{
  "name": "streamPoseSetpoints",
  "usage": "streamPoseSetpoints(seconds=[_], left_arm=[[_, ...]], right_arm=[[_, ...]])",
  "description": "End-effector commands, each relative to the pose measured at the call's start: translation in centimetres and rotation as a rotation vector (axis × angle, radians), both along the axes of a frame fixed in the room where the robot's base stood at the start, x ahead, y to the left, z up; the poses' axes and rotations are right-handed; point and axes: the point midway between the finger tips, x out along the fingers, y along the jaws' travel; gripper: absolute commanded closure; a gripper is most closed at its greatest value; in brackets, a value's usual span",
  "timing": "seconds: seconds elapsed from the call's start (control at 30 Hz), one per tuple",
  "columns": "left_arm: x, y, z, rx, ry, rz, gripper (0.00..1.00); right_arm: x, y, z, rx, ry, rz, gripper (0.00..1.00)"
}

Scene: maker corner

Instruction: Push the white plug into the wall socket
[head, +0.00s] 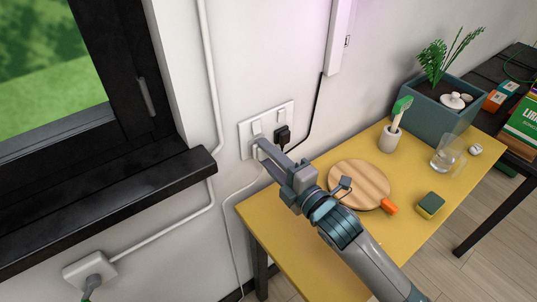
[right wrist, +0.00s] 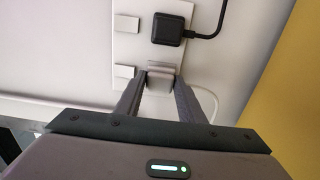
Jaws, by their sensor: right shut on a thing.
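The white plug (right wrist: 161,72) is between the two fingertips of my right gripper (right wrist: 160,82) in the right wrist view, at the lower right of the white wall socket plate (right wrist: 126,48). The gripper is shut on it. The plug is at the plate's face; I cannot tell how deep it sits. In the head view my right gripper (head: 262,149) reaches the lower part of the socket plate (head: 246,135) and mostly hides the plug. A thin white cord (head: 229,215) hangs below. My left gripper is not in view.
A black plug (head: 283,137) with a black cable sits in the plate right above my fingers. A window sill (head: 180,170) juts out at the left. Below is a yellow table (head: 283,245) with a round wooden board (head: 365,180), a sponge (head: 431,204) and a glass (head: 443,160).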

Motion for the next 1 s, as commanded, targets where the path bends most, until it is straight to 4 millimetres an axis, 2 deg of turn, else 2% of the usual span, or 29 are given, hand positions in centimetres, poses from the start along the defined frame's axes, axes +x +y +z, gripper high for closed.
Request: streamPoseSetpoints(seconds=[1.0], left_arm=[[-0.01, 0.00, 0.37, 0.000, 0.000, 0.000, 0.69]], right_arm=[[0.59, 0.39, 0.02, -0.001, -0.001, -0.001, 0.84]])
